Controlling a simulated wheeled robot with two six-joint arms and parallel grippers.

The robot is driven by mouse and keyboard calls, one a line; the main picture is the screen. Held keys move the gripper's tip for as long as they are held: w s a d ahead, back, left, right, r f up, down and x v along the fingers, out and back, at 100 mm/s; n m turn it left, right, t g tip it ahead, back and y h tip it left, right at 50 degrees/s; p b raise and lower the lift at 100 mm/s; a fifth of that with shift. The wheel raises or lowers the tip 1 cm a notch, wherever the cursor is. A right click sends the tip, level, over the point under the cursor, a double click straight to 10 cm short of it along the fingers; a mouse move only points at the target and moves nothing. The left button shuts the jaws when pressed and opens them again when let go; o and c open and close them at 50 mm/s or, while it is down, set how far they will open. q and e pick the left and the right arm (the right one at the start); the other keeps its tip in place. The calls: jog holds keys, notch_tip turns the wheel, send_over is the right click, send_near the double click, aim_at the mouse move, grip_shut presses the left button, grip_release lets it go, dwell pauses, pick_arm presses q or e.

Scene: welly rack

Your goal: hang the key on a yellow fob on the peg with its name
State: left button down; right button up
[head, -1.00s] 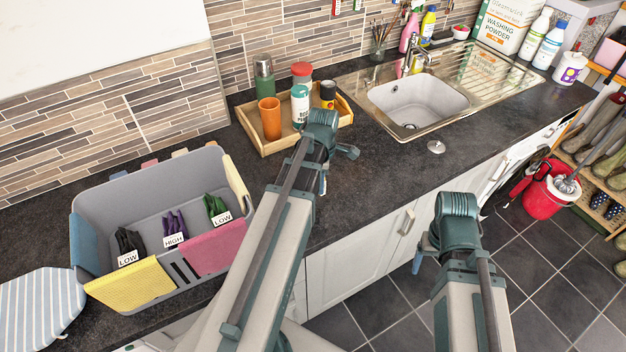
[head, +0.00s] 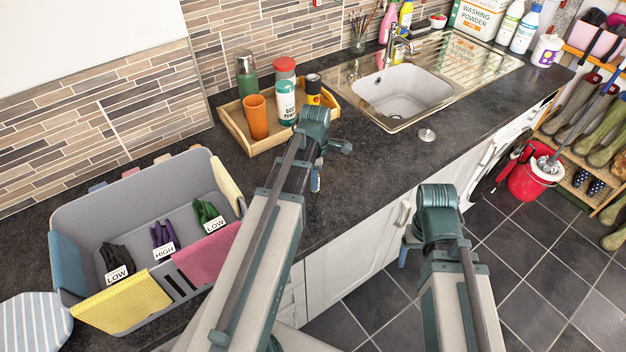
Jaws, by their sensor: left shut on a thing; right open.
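I cannot make out a key on a yellow fob or any named peg. My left gripper (head: 318,178) hangs over the worktop in front of the wooden tray. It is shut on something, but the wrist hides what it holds. My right gripper (head: 409,246) is open, out past the worktop's front edge above the floor. Its fingers are mostly hidden behind its wrist. A small red-and-green item (head: 318,3) shows on the tiled wall at the top edge, cut off and too small to identify.
A wooden tray (head: 237,128) with an orange cup and bottles stands behind my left gripper. A steel sink (head: 405,90) lies to its right. A grey bin (head: 75,212) with gloves and cloths stands left. Boots and a red bucket (head: 527,185) are at right.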

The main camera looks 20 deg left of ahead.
pick_arm(q)
jog(key=shift+f, duration=0.25)
jog(key=c, duration=0.7)
grip_release()
jog(key=shift+a, duration=0.1)
jog(key=shift+r, duration=0.1)
notch_tip(320, 180, up, 14)
jog(key=p, duration=1.4)
jog(key=s+d+m, duration=0.6)
jog(key=d+m, duration=0.4)
jog(key=m, duration=0.3)
jog(key=s+d+m+y, duration=0.1)
jog(key=s+d+m, duration=0.6)
jog(key=d+m, duration=0.4)
jog(key=m, duration=0.2)
jog(key=shift+m, duration=0.3)
notch_tip(320, 180, down, 11)
jog(key=b, duration=1)
jog(key=shift+r+b, duration=0.2)
jog(key=shift+b, duration=0.2)
jog(key=shift+o, duration=0.8)
jog(key=shift+r, duration=0.2)
